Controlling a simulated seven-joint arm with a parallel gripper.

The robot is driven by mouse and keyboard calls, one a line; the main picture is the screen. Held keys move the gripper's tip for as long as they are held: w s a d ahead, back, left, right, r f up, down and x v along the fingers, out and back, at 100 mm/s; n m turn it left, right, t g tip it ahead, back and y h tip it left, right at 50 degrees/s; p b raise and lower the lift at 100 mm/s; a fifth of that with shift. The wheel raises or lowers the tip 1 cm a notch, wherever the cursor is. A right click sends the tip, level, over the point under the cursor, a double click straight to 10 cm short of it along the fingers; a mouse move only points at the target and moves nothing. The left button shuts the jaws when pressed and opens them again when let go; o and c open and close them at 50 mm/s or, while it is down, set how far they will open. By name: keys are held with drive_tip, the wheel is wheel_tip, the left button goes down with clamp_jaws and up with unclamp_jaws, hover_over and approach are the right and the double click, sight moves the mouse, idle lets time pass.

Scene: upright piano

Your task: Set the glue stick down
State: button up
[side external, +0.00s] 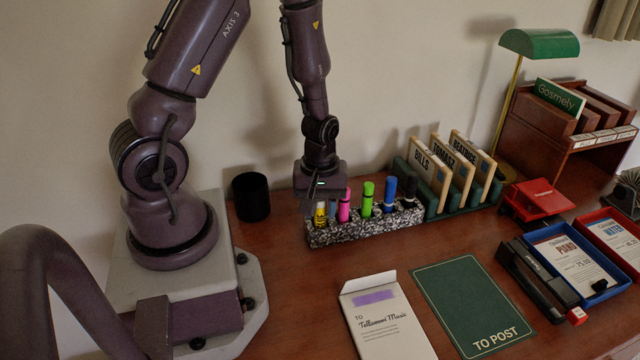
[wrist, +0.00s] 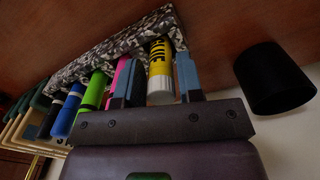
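The glue stick (side external: 320,215) is yellow with black lettering and a white end. It stands upright at the left end of the speckled black-and-white holder (side external: 368,231). In the wrist view the glue stick (wrist: 161,68) is between the two fingers, its white end towards the palm. My gripper (side external: 320,205) points down over that end of the holder. In the wrist view my gripper (wrist: 160,80) looks closed on the stick, with little or no gap at its sides. The stick's lower end is hidden by the holder.
Pink (side external: 344,207), green (side external: 367,200), blue (side external: 389,196) and black (side external: 409,193) markers stand in the same holder, the pink one close to a finger. A black cup (side external: 251,197) stands left. An envelope (side external: 385,318) and a green mat (side external: 472,303) lie in front.

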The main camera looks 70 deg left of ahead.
wheel_tip(320, 180, up, 11)
drive_tip(key=shift+d+r, duration=0.1)
drive_tip(key=shift+r, duration=0.25)
drive_tip(key=s+d+r+m+t, duration=0.2)
drive_tip(key=d+r+m, duration=0.2)
drive_tip(key=r+m, duration=0.3)
drive_tip(key=s+d+r+m+t, duration=0.3)
drive_tip(key=d+r+m, duration=0.2)
drive_tip(key=r+m, duration=0.2)
wheel_tip(320, 180, up, 3)
drive_tip(key=shift+s+d+f+t, duration=0.15)
drive_tip(key=shift+s+d+t, duration=0.05)
drive_tip(key=shift+d+t, duration=0.1)
